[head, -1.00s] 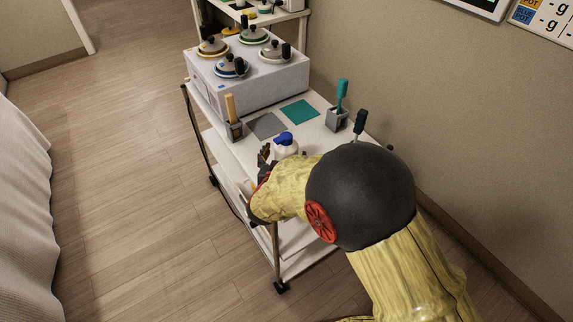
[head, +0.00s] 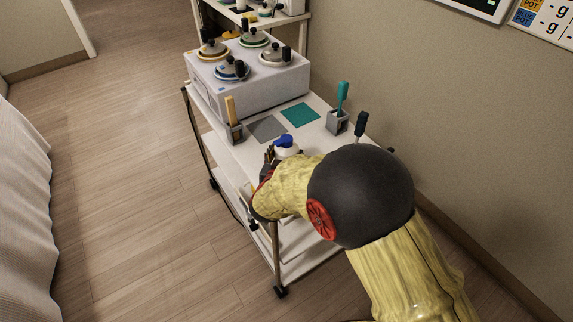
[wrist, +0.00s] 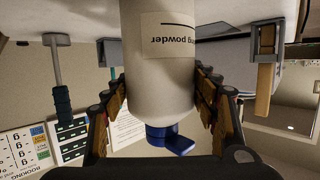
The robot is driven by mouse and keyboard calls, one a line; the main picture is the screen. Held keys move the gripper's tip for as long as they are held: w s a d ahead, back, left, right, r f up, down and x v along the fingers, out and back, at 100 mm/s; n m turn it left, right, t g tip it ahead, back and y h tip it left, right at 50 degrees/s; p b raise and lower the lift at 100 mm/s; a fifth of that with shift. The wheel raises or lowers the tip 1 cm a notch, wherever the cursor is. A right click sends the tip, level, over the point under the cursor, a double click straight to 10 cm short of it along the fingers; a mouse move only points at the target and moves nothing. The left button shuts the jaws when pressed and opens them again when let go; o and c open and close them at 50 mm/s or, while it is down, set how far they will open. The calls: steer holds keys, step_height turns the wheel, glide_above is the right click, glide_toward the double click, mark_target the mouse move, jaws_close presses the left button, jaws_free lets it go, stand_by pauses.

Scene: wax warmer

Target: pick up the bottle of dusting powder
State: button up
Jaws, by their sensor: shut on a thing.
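The bottle of dusting powder (wrist: 162,90) is white with a blue cap and a label reading "powder". In the wrist view it appears upside down between the two fingers of my gripper (wrist: 158,112), which is shut on its sides. In the head view the bottle's blue cap (head: 284,141) and white shoulder show at the near part of the trolley top, with my gripper (head: 270,158) at its left side. My arm hides the lower part of the bottle there, so I cannot tell whether its base touches the trolley top.
A white warmer (head: 262,84) with several lidded pots stands at the back of the trolley. A holder with a wooden spatula (head: 233,122) stands left, and one with a teal spatula (head: 339,112) right. A grey mat (head: 267,128) and teal mat (head: 300,115) lie between.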

mark_target(285, 143)
steer(key=c, duration=1)
steer(key=shift+r+p, duration=0.55)
steer(key=shift+r, duration=0.35)
steer(key=s+r+p, duration=0.1)
steer(key=r, duration=0.1)
steer(key=s+r+p, duration=0.2)
steer(key=r, duration=0.1)
steer(key=s+r+p, duration=0.1)
steer(key=s+r, duration=0.1)
steer(key=r, duration=0.1)
steer(key=shift+s+a+r, duration=0.2)
steer(key=shift+r, duration=0.05)
steer(key=p+v, duration=0.1)
steer(key=v, duration=0.2)
steer(key=d+p+v, duration=0.1)
steer(key=v, duration=0.2)
steer(key=p+v, duration=0.1)
steer(key=v, duration=0.2)
steer(key=shift+d, duration=0.2)
